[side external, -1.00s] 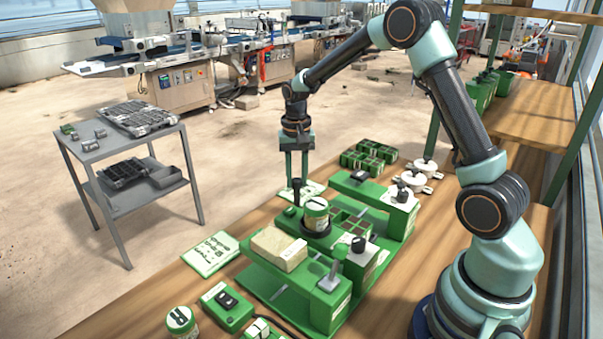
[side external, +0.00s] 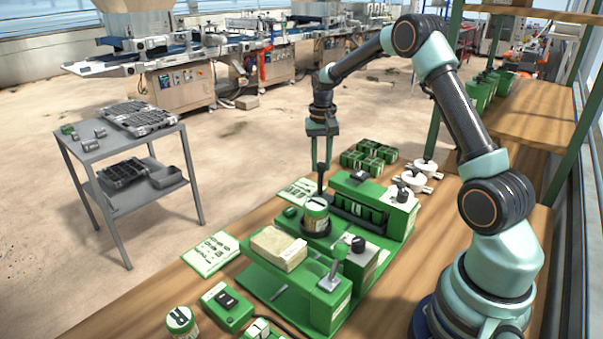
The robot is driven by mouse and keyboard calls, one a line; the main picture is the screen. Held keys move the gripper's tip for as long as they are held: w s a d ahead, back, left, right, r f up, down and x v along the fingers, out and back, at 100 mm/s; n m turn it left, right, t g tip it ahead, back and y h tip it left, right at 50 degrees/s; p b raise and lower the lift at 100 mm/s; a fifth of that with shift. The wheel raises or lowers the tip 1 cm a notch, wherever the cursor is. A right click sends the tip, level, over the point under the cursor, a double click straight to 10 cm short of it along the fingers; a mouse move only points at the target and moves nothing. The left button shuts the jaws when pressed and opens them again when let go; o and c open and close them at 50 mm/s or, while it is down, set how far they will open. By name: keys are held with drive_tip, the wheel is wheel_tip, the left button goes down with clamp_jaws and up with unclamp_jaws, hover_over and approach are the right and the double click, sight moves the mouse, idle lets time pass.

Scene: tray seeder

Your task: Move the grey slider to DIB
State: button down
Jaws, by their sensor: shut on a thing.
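My gripper (side external: 322,168) is shut on the dark knob (side external: 321,180) of an upright handle on the green seeder (side external: 290,290). A dark grey slider-like carriage (side external: 345,212) lies at the foot of this handle, across the seeder's cell tray (side external: 368,212), covering part of it. I cannot read any DIB mark at this size.
A labelled pot (side external: 316,215) stands beside the handle, and a tan block (side external: 278,248) sits on the front housing. A green control box (side external: 227,306) and card (side external: 210,253) lie at the left.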

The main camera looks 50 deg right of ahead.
drive_tip(key=c, duration=0.8)
unclamp_jaws()
drive_tip(key=shift+d+r, duration=0.1)
drive_tip(key=shift+d, duration=0.25)
drive_tip(key=shift+o, duration=0.9)
drive_tip(key=shift+a, duration=0.1)
wheel_tip(320, 180, up, 12)
drive_tip(key=shift+a+r, duration=0.1)
drive_tip(key=s+a+r+n+t, duration=0.1)
drive_tip(key=s+a+r+n, duration=0.1)
drive_tip(key=s+a+r, duration=0.3)
drive_tip(key=s+a+r+n+t, duration=0.1)
drive_tip(key=s+a+n+t, duration=0.15)
drive_tip(key=a, duration=0.45)
drive_tip(key=s+a+f+n+t, duration=0.2)
drive_tip(key=s+a+f+n, duration=0.1)
drive_tip(key=s+a, duration=0.5)
drive_tip(key=shift+s+a+n, duration=0.2)
drive_tip(key=shift+s+n, duration=0.5)
drive_tip(key=shift+n, duration=0.05)
